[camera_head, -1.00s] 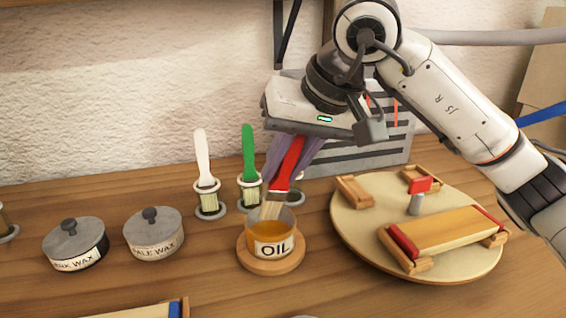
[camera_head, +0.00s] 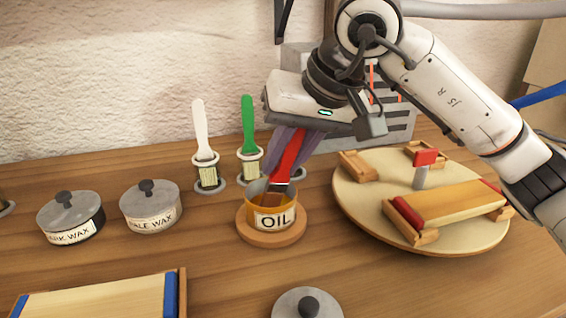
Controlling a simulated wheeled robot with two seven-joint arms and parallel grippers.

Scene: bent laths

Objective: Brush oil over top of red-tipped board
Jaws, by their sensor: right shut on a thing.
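My right gripper (camera_head: 298,142) is shut on the red-handled brush (camera_head: 289,158), above the oil jar. The brush is tilted, and its bristles are down inside the jar, in the amber oil. The oil jar (camera_head: 272,217), labelled OIL, stands on a round wooden coaster (camera_head: 270,238). The red-tipped board (camera_head: 455,205) lies on wooden rests on a round pale turntable (camera_head: 366,212) at the right. Its ends are red and its top is bare pale wood. My left gripper is not in view.
White-handled (camera_head: 200,130) and green-handled (camera_head: 248,125) brushes stand in holders behind the jar. Dark wax (camera_head: 70,217) and pale wax (camera_head: 151,206) tins are at the left. A blue-tipped board (camera_head: 95,297) lies front left. A grey lid (camera_head: 307,303) is at the front. A red-topped post (camera_head: 424,168) rises from the turntable.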

